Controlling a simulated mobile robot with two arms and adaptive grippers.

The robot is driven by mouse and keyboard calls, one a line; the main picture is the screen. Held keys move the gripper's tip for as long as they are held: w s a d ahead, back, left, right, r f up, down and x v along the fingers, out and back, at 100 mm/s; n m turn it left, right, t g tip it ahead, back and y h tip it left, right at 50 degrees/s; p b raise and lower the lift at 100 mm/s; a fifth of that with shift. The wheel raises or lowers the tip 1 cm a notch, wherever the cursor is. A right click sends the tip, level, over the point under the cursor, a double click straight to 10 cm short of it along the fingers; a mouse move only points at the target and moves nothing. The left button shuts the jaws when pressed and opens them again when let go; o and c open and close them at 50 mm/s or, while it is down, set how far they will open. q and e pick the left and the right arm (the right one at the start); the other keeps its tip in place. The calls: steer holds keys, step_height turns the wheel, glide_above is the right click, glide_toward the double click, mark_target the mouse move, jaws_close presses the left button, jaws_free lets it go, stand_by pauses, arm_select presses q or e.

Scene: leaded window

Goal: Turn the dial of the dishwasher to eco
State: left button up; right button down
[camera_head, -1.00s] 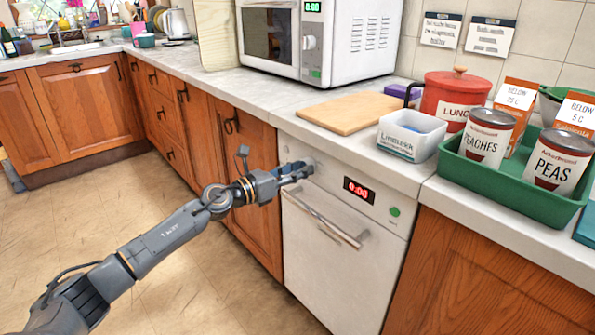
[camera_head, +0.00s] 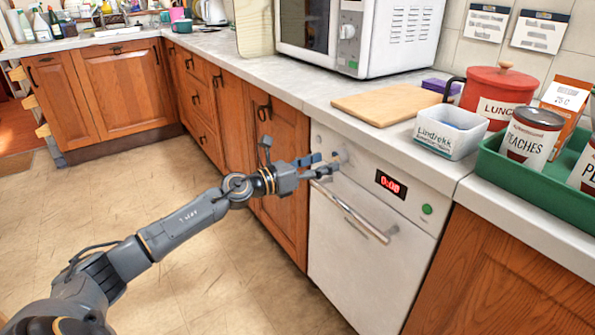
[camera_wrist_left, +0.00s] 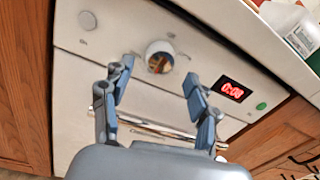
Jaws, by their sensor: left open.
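My left gripper (camera_head: 324,166) is open in front of the panel. In the left wrist view my left gripper (camera_wrist_left: 157,80) has its fingers spread to either side below the dial, with a gap between. The setting marks are too small to read. My right gripper is not in view.
The door handle (camera_head: 362,219) runs across the dishwasher just below the panel. The counter above holds a cutting board (camera_head: 388,104), a plastic tub (camera_head: 450,132), a microwave (camera_head: 362,35) and a green tray (camera_head: 535,178). The floor to the left is clear.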

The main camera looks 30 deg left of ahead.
arm_select(q)
steer(key=v, duration=0.9)
steer(key=shift+s, duration=0.2)
steer(key=shift+a, duration=0.1)
